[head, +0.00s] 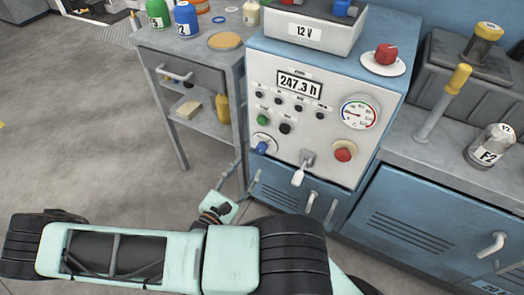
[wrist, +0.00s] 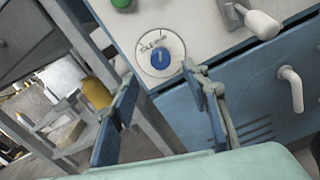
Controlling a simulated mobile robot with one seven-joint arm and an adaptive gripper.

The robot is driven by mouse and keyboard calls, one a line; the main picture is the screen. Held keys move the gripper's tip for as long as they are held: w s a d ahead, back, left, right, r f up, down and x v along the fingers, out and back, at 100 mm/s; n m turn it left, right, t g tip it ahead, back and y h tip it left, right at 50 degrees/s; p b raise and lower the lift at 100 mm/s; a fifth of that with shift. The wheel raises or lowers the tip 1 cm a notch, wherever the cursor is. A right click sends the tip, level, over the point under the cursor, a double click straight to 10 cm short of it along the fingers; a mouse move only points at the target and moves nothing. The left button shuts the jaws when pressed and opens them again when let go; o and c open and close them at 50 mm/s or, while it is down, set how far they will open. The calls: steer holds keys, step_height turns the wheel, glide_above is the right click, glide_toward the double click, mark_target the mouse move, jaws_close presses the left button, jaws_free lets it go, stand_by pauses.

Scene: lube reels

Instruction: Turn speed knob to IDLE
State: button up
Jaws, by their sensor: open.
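A blue knob (head: 262,147) sits on a round white plate at the lower left of the white control panel (head: 255,80). My gripper (head: 247,167) is open and empty, just below and in front of the knob in the head view. In the wrist view my gripper (wrist: 160,72) has its fingers spread to the left and right of the knob's lower side. No contact with the knob can be made out.
A white-handled lever (head: 299,175) and a red knob (head: 343,153) are to the right on the panel. A green button (wrist: 122,4) shows above the plate. A grey cart (head: 208,90) with bottles stands at left. Blue cabinet doors (head: 425,225) have protruding handles.

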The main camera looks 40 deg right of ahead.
mark_target(260, 151)
steer(key=b+x, duration=0.2)
steer(key=x, duration=0.7)
steer(key=shift+d, duration=0.25)
steer(key=c, duration=1.2)
steer(key=shift+o, duration=0.2)
